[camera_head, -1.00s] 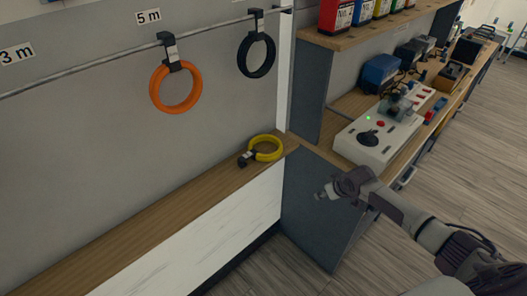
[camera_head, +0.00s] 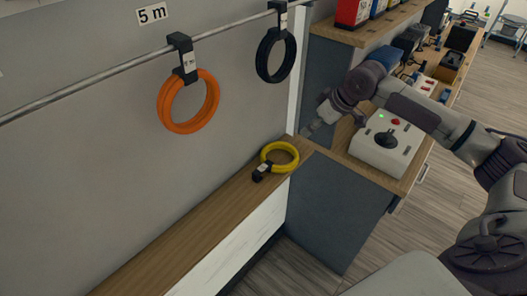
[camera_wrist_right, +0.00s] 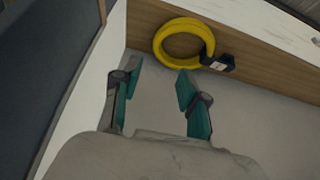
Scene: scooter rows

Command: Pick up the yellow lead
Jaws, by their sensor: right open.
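The yellow lead (camera_head: 281,156) is a coiled ring with a black clip and a white label. It lies on the wooden ledge (camera_head: 205,217) near the ledge's right end. My right gripper (camera_head: 312,128) is above and to the right of the lead in the head view, apart from it. In the right wrist view the open, empty fingers (camera_wrist_right: 155,88) show, with the yellow lead (camera_wrist_right: 184,43) beyond their tips, toward the top. My left gripper is not in view.
An orange coil (camera_head: 188,101) and a black coil (camera_head: 276,55) hang from the wall rail (camera_head: 115,70). A grey cabinet (camera_head: 329,208) adjoins the ledge's right end. A white control box (camera_head: 385,150) stands on the bench. The ledge left of the lead is bare.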

